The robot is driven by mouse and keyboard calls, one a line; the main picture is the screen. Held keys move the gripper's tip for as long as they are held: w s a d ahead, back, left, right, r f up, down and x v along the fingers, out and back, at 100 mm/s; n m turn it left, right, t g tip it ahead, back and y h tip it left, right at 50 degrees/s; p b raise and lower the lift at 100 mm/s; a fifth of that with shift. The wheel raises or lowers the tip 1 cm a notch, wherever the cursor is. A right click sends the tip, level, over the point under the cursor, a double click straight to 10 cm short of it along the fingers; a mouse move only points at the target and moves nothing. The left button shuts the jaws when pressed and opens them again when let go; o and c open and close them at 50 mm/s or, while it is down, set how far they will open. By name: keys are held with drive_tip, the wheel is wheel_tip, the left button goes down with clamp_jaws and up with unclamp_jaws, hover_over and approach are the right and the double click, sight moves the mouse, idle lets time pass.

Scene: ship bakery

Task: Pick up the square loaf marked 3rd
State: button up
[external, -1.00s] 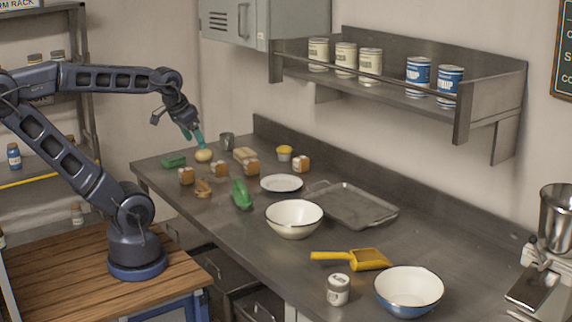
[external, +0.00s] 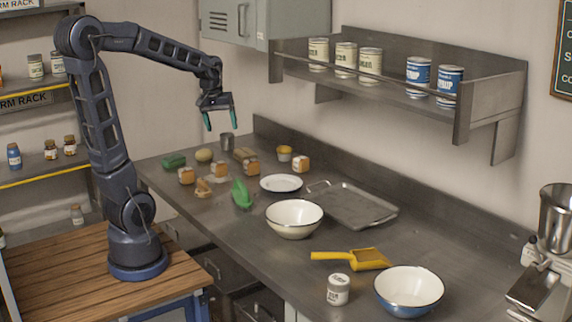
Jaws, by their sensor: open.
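Several small square loaves with brown crust and pale faces stand at the far end of the steel counter. One is at the left (external: 186,176), one in the middle (external: 219,168), one right of it (external: 251,168), and one farther right (external: 300,163). Their marks are too small to read, so I cannot tell which is 3rd. My gripper (external: 219,115) hangs above the far end of the counter, teal fingers pointing down. It is open and empty, clear of all the loaves.
A round bun (external: 203,155), a metal cup (external: 227,142), a green scoop (external: 241,194) and a white plate (external: 281,183) are near the loaves. A bowl (external: 294,218) and a metal tray (external: 353,205) stand nearer. A wall shelf (external: 480,108) overhangs the right side.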

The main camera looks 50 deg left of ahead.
drive_tip(key=w+a+f+n+g, duration=0.1)
drive_tip(key=w+a+f+n, duration=0.55)
drive_tip(key=w+a, duration=0.4)
drive_tip(key=n+g, duration=0.2)
drive_tip(key=n, duration=0.2)
hover_over(219, 162)
wheel_tip(219, 162, down, 10)
drive_tip(key=shift+d+f, duration=0.15)
drive_tip(key=shift+f, duration=0.35)
drive_tip(key=f, duration=1)
drive_tip(key=shift+s+f, duration=0.2)
drive_tip(key=shift+f, duration=0.05)
drive_tip(key=shift+c, duration=0.3)
drive_tip(key=c, duration=1)
